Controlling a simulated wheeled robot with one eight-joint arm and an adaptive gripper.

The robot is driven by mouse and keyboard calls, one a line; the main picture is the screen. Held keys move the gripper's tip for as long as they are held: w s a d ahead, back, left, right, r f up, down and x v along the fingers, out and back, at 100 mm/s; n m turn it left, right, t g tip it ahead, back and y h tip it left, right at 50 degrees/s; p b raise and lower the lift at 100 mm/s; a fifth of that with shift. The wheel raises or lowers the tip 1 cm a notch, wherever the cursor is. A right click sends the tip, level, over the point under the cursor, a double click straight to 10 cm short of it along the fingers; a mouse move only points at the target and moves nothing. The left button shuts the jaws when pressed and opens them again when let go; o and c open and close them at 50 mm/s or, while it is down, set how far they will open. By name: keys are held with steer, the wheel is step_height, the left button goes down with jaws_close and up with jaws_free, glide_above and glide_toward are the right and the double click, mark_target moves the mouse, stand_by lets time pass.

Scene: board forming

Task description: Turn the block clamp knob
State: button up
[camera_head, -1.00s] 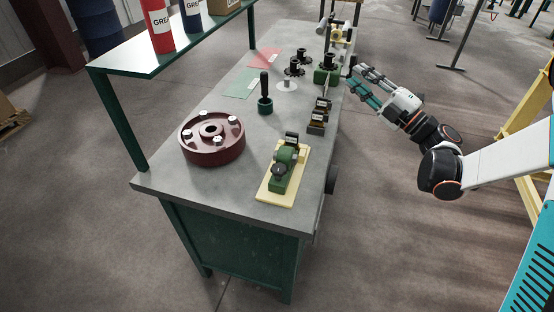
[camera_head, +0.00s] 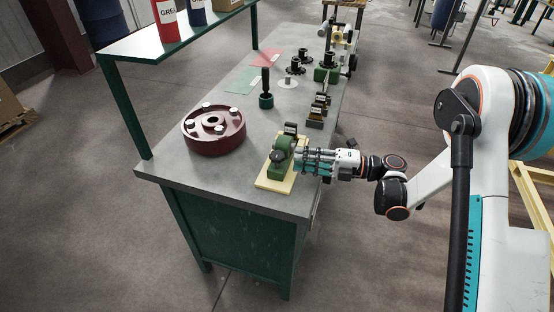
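The green block clamp (camera_head: 280,158) stands on a pale yellow base plate (camera_head: 272,184) at the near right corner of the workbench. It has a rounded green body and a dark block with a small label (camera_head: 290,129) at its top back. My gripper (camera_head: 304,158) reaches in from the right, level with the clamp, its fingertips close against the clamp's right side. The fingers cover that side, and I cannot make out the knob or whether they touch it. The finger gap is too small to judge.
A dark red round flange (camera_head: 213,137) with several pale bolts lies left of the clamp on the grey workbench (camera_head: 235,172). A green shelf (camera_head: 175,43) overhangs the left side.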

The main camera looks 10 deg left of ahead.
mark_target(277, 157)
steer(key=a+b, duration=0.1)
steer(key=a, duration=0.6)
steer(key=shift+s+a+b, duration=0.2)
steer(key=shift+a+b, duration=0.15)
steer(key=shift+a, duration=0.05)
jaws_close()
